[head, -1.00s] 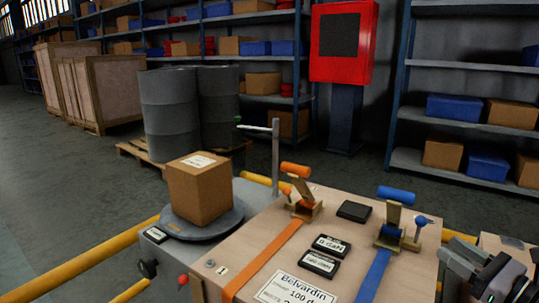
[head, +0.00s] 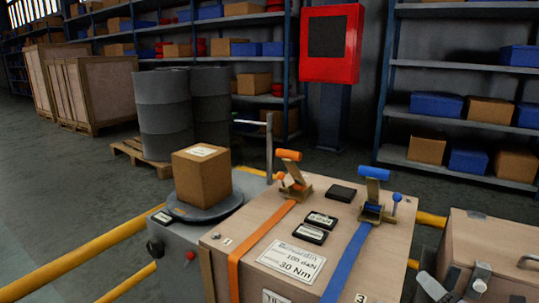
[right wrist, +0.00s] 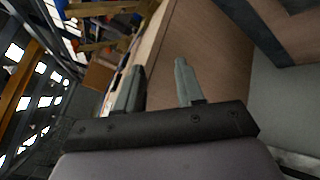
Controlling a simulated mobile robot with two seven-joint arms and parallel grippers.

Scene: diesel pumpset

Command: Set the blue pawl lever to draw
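The blue ratchet buckle stands on the right part of the wooden crate's top (head: 340,210), with a blue cylindrical handle (head: 374,173) on top. Beside it, the small blue pawl lever (head: 397,198) with a ball knob stands up and leans slightly right. A blue strap (head: 347,262) runs from the buckle toward the front. My right gripper (head: 455,284) is at the bottom right of the head view, below and right of the buckle, apart from it. In the right wrist view, its two fingers (right wrist: 160,75) are spread with nothing between them. My left gripper is out of view.
An orange ratchet (head: 290,180) with its strap stands left on the same crate, with several black label blocks (head: 321,220) between. A carton (head: 202,178) sits on a round scale plate at left. Another wooden chest (head: 495,245) stands at right. Yellow rails (head: 85,255) run beside.

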